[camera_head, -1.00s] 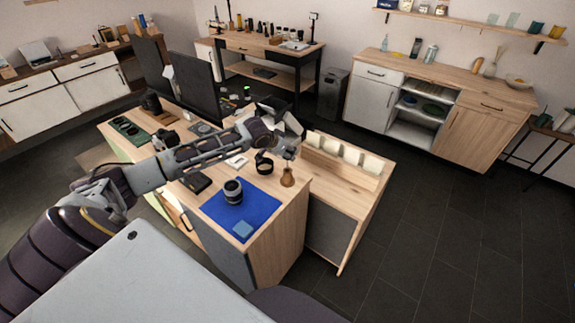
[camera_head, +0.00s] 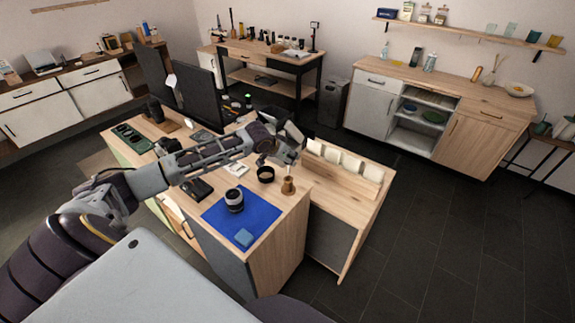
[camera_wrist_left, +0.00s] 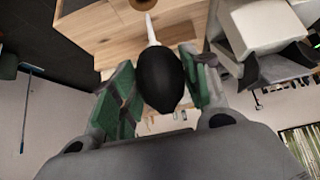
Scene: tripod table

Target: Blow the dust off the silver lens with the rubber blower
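The silver lens (camera_head: 234,203), dark with a pale ring, stands upright on a blue mat (camera_head: 262,212) on the near desk. My left gripper (camera_head: 290,152) is above the desk, beyond and to the right of the lens and apart from it. In the left wrist view, the rubber blower (camera_wrist_left: 160,80), a black bulb with a white nozzle, sits between the green finger pads of this gripper (camera_wrist_left: 160,88). The fingers appear closed on the bulb, and the nozzle points away from the wrist. The blower is hard to make out in the head view. My right gripper is not in view.
A folded blue cloth (camera_head: 244,237) lies on the mat's near corner. A small brown pot (camera_head: 288,187) and a round black container (camera_head: 265,174) stand beyond the mat. A black case (camera_head: 197,189) lies left of it. A lower unit with pale cushions (camera_head: 340,160) adjoins on the right.

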